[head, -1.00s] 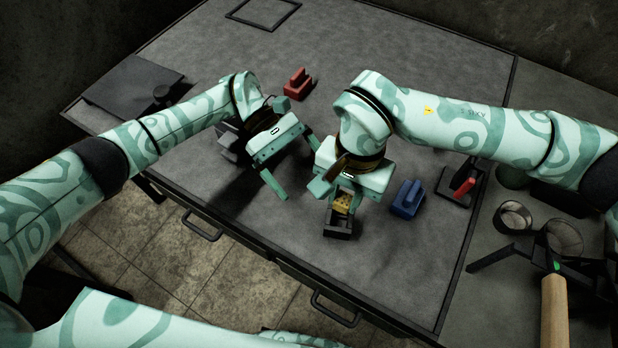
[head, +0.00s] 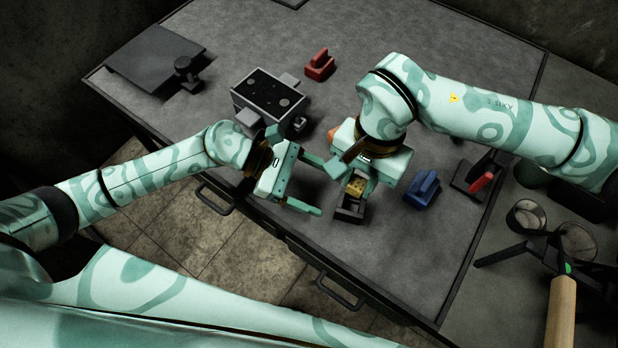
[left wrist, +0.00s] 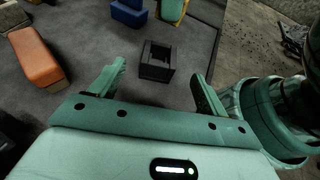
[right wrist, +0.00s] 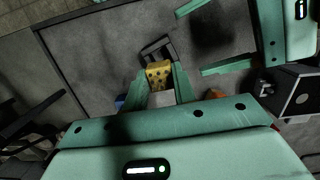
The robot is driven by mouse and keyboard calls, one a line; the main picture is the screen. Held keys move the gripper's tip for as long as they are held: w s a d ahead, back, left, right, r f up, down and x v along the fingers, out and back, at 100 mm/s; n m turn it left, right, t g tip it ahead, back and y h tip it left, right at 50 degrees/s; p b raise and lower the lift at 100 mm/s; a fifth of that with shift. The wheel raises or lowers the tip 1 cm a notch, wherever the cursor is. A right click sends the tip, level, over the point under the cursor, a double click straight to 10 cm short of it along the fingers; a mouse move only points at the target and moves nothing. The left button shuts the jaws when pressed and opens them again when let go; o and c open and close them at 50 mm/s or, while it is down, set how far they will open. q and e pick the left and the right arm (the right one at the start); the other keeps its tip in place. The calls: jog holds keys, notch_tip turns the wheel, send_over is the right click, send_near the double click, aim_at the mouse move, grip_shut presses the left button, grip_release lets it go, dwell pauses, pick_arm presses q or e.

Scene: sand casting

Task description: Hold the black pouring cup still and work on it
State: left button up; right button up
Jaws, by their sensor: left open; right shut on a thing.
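The black pouring cup (head: 350,211) is a small open box standing on the table; it also shows in the left wrist view (left wrist: 156,63) and the right wrist view (right wrist: 157,47). My right gripper (head: 357,189) is shut on a yellow piece with dark spots (right wrist: 158,73). That piece is close to the cup's edge; I cannot tell whether they touch. My left gripper (head: 324,194) is open and empty beside the cup. In the left wrist view its fingers (left wrist: 160,76) point toward the cup, which appears between them, beyond the tips.
A blue block (head: 423,189) stands right of the cup, a red block (head: 319,65) farther back. A grey box with a dark top (head: 268,95) stands behind my left gripper. An orange block (left wrist: 36,57) lies nearby. A wooden-handled ladle (head: 561,312) rests at right.

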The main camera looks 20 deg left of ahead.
aim_at(360, 206)
pick_arm(q)
jog(key=x, duration=1)
jog(key=shift+d+f, duration=0.2)
jog(key=shift+d, duration=0.1)
jog(key=c, duration=1.3)
jog(key=shift+o, duration=0.2)
jog(key=o, duration=1.2)
jog(key=c, duration=0.8)
